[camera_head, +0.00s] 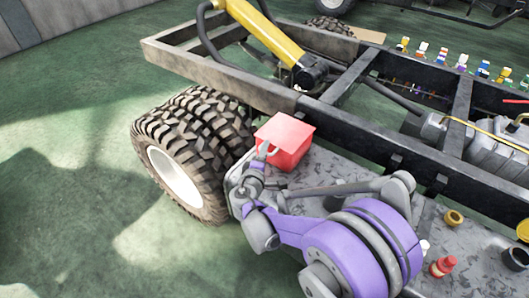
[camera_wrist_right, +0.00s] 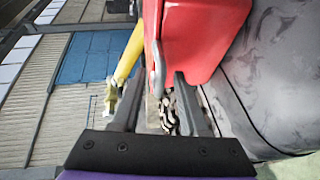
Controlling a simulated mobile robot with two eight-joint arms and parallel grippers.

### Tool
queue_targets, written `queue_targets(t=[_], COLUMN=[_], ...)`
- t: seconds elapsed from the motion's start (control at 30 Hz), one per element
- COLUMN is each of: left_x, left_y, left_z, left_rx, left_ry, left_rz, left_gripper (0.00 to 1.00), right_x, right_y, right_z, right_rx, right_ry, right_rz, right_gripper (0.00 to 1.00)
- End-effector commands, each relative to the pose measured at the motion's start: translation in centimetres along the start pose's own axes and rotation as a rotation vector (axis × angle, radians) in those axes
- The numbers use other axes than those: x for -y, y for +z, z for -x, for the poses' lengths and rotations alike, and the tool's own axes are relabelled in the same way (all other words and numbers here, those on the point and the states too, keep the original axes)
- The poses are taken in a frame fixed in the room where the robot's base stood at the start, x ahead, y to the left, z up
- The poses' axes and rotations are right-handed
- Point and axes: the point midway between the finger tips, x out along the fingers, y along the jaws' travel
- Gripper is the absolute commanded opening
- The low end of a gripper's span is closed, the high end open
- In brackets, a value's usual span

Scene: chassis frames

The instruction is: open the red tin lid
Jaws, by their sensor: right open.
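The red tin (camera_head: 295,154) sits on the grey metal surface beside the rear wheels. Its lid (camera_head: 286,131) is a paler red square lying flat over the box, and looks shut. In the wrist view the tin (camera_wrist_right: 200,38) fills the upper middle. A grey handle-like piece (camera_wrist_right: 156,70) shows along its edge. My right gripper (camera_head: 262,158) is at the tin's near left side. In the wrist view its fingers (camera_wrist_right: 157,88) are apart, with the end of the grey piece between them. I cannot tell whether they touch it. My left gripper is not in view.
Large black tires (camera_head: 192,140) stand left of the tin. The dark chassis rail (camera_head: 345,124) runs behind it, with a yellow cylinder (camera_head: 262,32) above. A red-topped item (camera_head: 443,266) and a yellow ring (camera_head: 453,218) stand right on the grey surface (camera_head: 335,168).

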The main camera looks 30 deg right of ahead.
Motion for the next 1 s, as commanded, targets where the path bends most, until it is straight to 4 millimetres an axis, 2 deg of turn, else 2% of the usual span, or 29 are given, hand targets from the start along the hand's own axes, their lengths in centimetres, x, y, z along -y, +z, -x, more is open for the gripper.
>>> queue_targets(t=[0.1, 0.13, 0.3, 0.37, 1.0], left_x=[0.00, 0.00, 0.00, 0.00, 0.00], left_y=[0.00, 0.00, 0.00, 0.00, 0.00], left_z=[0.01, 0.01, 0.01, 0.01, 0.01], left_rx=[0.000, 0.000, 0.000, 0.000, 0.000], left_ry=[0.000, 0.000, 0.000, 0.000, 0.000], left_rz=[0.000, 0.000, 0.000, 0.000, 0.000], left_gripper=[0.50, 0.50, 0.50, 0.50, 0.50], right_x=[-0.01, -0.01, 0.00, 0.00, 0.01], right_y=[0.00, -0.01, -0.01, -0.01, -0.07], right_z=[0.02, 0.03, 0.04, 0.05, 0.06], right_rx=[0.000, 0.000, 0.000, 0.000, -0.002], right_ry=[0.000, 0.000, 0.000, 0.000, -0.001], right_rz=[0.000, 0.000, 0.000, 0.000, 0.000], right_gripper=[0.43, 0.40, 0.09, 0.00, 0.00])
